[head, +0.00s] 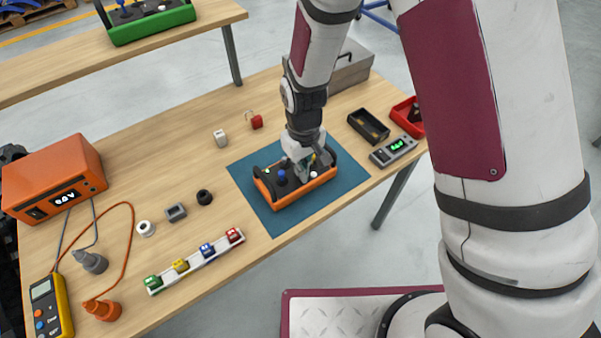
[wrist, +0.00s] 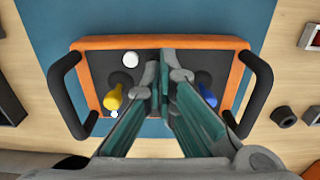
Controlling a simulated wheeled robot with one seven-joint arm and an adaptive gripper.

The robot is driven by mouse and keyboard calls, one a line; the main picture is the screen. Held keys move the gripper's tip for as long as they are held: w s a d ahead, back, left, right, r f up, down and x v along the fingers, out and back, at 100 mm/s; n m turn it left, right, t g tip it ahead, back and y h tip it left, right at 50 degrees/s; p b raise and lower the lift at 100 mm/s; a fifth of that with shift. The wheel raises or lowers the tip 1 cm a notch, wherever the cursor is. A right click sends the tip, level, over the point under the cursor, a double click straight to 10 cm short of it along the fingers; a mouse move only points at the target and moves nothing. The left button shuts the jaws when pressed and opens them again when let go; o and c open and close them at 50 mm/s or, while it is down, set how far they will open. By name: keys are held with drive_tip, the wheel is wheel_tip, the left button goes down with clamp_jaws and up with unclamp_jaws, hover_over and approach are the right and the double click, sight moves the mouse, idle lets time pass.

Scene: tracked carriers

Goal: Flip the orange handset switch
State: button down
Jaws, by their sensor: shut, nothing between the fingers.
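The orange handset (head: 292,196) is a shallow box with a dark top and black side handles, resting on a blue mat (head: 252,191). In the wrist view, the handset (wrist: 97,43) has a yellow lever (wrist: 113,97), a blue lever (wrist: 207,94) and a white round knob (wrist: 131,59). The blue lever also shows in the head view (head: 282,174). My gripper (head: 304,172) is shut and empty, pointing down over the middle of the handset. In the wrist view its fingers (wrist: 165,82) come together between the two levers and hide the panel there. I cannot make out the switch or any contact.
A grey meter (head: 393,150) and a black tray (head: 368,126) stand right of the mat. A rack of coloured blocks (head: 196,261) lies in front left. An orange power unit (head: 55,180) stands far left. A green handset (head: 150,24) sits on another table behind.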

drive_tip(key=shift+f, duration=0.45)
idle(0.3)
drive_tip(key=shift+r+p, duration=1.5)
drive_tip(key=shift+r, duration=2.05)
